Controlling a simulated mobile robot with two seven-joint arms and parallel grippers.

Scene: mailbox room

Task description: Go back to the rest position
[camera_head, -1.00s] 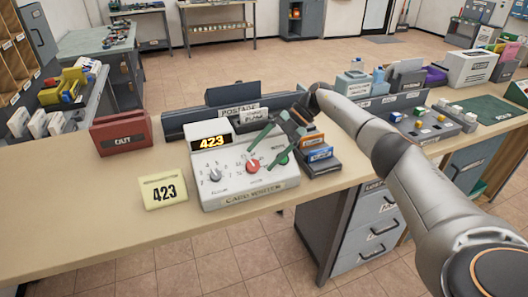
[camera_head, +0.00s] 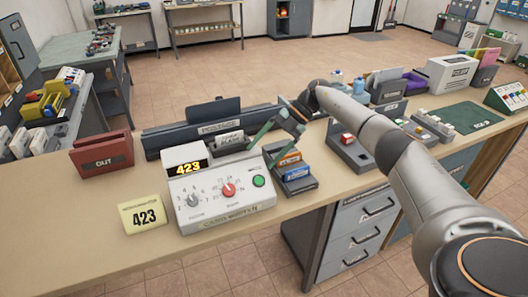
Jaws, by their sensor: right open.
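My right gripper (camera_head: 270,142), with green fingers, is open and empty. It hangs above the back right of the white card writer (camera_head: 208,208) and the card holder beside it. My right arm reaches in from the right edge. The card writer has a lit display (camera_head: 187,168) reading 423, a grey knob, a red knob (camera_head: 229,190) and a green button (camera_head: 259,181). The fingers look apart from the button. A yellow card (camera_head: 144,214) marked 423 stands left of the card writer. My left gripper is not in view.
A red OUT tray (camera_head: 102,154) stands at the left of the counter. A dark postage rack (camera_head: 214,127) is behind the card writer. A holder with blue and orange cards (camera_head: 295,172) sits at its right. The counter's front strip (camera_head: 100,255) is clear.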

